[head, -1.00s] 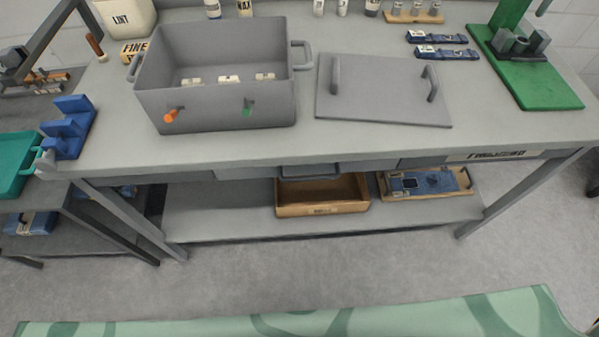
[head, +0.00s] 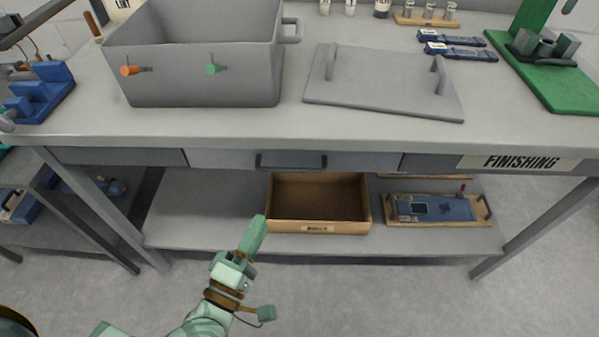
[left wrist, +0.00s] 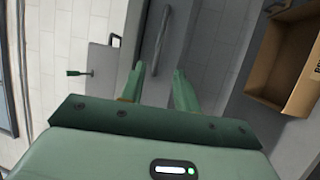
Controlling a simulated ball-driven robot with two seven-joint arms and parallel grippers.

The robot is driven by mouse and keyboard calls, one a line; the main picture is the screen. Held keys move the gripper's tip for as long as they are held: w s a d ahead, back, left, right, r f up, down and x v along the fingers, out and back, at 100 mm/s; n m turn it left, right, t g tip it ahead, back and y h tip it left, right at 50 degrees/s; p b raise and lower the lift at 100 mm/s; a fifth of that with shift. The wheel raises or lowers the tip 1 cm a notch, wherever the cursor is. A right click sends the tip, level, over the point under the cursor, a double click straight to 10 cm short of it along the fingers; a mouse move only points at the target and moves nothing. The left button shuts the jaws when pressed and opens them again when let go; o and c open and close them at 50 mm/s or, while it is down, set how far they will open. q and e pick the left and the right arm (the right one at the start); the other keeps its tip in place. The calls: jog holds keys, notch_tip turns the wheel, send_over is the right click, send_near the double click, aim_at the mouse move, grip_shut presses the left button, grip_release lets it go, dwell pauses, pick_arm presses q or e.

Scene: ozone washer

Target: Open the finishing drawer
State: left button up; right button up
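The drawer front (head: 225,160) sits under the tabletop edge, left of the FINISHING label (head: 520,162). It looks closed and flush with the apron. Its dark bar handle (head: 291,167) is at the middle of the front. My left gripper (head: 257,226) is below the handle and a little left of it, pointing up towards it. In the left wrist view my left gripper (left wrist: 160,72) has its fingers apart with nothing between them. A dark bar handle (left wrist: 161,42) shows beyond the fingertips, apart from them. My right gripper is not in view.
An open wooden box (head: 318,228) and a wooden tray (head: 440,222) with a blue device stand on the lower shelf (head: 200,215). A grey tub (head: 200,85) and a flat grey lid (head: 385,85) are on the tabletop. The floor before the table is clear.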

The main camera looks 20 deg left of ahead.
aim_at(290, 169)
pick_arm(q)
jog(key=b+x, duration=0.1)
jog(key=x, duration=1.3)
jog(key=shift+w+r, duration=0.1)
jog(key=shift+w, duration=0.1)
grip_shut()
